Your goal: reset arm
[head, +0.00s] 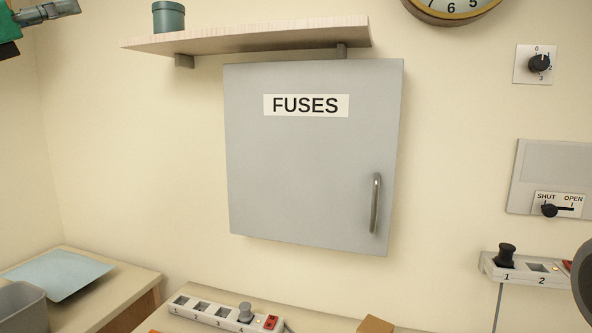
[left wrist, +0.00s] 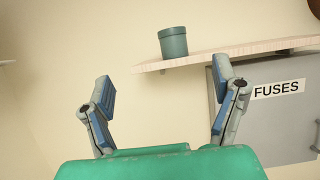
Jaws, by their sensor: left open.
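My left gripper (head: 45,12) shows at the top left corner of the head view, with its green body cut off by the edge. In the left wrist view my left gripper (left wrist: 163,75) has its two blue-padded fingers spread wide with nothing between them. Beyond the fingers are plain wall, a green pot (left wrist: 173,42) on a shelf and the grey fuse cabinet (left wrist: 285,120). My right gripper does not show in either view.
The shelf (head: 260,37) hangs above the closed FUSES cabinet (head: 300,170). A power strip (head: 215,312) and a blue sheet (head: 60,275) lie on surfaces below. A wall dial (head: 539,63) and a SHUT/OPEN switch (head: 550,210) are at right. Wall left of the cabinet is clear.

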